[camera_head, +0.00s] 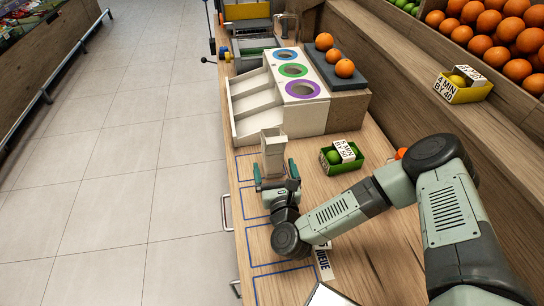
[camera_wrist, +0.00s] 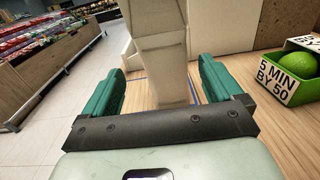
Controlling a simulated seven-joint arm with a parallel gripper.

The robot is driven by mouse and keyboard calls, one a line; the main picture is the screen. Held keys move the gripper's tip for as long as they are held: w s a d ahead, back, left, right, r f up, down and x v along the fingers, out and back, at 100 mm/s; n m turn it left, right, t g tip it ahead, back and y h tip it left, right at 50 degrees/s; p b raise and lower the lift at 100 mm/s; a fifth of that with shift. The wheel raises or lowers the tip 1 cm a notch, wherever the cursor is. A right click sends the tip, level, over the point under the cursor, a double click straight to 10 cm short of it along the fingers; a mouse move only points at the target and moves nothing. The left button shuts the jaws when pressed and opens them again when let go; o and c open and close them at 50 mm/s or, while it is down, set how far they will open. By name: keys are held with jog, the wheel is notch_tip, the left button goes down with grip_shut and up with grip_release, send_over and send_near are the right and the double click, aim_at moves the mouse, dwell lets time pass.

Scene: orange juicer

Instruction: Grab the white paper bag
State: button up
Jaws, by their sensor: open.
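The white paper bag (camera_head: 273,148) stands upright on the wooden counter, in front of the white dispenser with coloured rings. It looks tall, narrow and pale beige-white. In the wrist view the bag (camera_wrist: 162,50) rises between my two green fingers. My gripper (camera_head: 275,172) is open, with one finger on each side of the bag's lower part. In the wrist view my gripper (camera_wrist: 158,75) shows a gap to the bag on the left and a smaller one on the right. The bag's base is partly hidden by my gripper.
A green box with limes (camera_head: 341,157) sits right of the bag. The white dispenser (camera_head: 285,90) stands behind it. Oranges (camera_head: 344,68) lie on a dark tray. Blue outlined rectangles (camera_head: 255,202) mark the counter's left edge, with open floor beyond.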

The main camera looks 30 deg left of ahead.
jog(key=x, duration=0.7)
jog(key=shift+w+d, duration=0.1)
jog(key=shift+w, duration=0.25)
jog(key=shift+c, duration=0.4)
jog(key=c, duration=0.9)
